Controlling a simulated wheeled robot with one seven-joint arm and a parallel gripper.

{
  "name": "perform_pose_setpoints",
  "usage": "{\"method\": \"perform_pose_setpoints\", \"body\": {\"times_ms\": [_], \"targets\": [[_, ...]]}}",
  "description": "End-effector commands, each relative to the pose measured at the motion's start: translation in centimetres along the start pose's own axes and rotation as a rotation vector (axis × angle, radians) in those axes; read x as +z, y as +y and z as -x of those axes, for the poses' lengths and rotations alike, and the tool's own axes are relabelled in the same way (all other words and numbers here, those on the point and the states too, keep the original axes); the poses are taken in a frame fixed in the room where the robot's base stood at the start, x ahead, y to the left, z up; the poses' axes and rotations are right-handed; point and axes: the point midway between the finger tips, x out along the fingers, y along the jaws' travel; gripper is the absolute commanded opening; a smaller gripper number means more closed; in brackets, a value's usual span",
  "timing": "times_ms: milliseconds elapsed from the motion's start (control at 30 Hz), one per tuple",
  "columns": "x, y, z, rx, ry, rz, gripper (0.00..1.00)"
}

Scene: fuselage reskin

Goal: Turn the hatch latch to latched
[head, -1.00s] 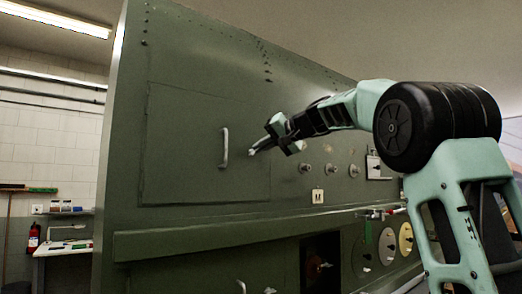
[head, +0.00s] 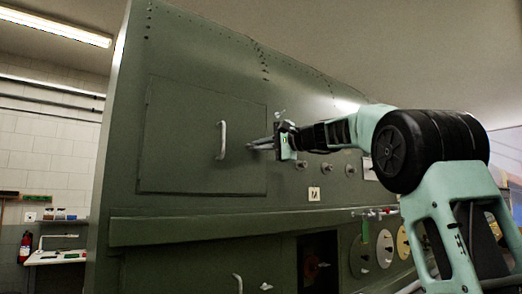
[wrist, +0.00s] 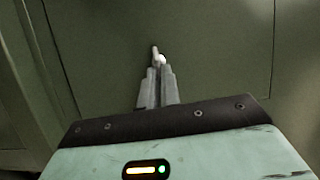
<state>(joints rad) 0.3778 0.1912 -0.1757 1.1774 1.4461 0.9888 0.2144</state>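The hatch (head: 190,165) is a large square green panel outlined in the green fuselage side, with a pale vertical handle (head: 222,140) near its right edge. The hatch latch (wrist: 156,51) is a small pale piece at my fingertips in the wrist view. It is mostly hidden, and its turn angle cannot be read. My gripper (head: 252,146) reaches in from the right at the hatch's right edge. In the wrist view my gripper (wrist: 160,72) has its two grey fingers close together, with the latch at their tips; they look shut on it, though the contact is partly hidden.
Several round knobs (head: 328,167) and a small white label (head: 314,194) lie right of the hatch. A long ledge (head: 210,228) runs below it. Under the ledge are a dark opening (head: 318,265) and round discs (head: 385,248). A bench (head: 55,257) stands at far left.

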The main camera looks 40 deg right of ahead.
Motion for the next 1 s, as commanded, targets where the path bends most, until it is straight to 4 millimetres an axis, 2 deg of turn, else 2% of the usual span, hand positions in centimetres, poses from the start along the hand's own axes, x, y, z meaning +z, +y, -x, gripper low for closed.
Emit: {"method": "perform_pose_setpoints", "body": {"times_ms": [667, 767, 1000], "targets": [[-0.12, 0.18, 0.03, -0.023, 0.004, -0.059, 0.00], [-0.11, 0.18, 0.03, -0.023, 0.003, -0.059, 0.26], [-0.05, 0.17, 0.01, -0.023, 0.002, -0.058, 0.26]]}}
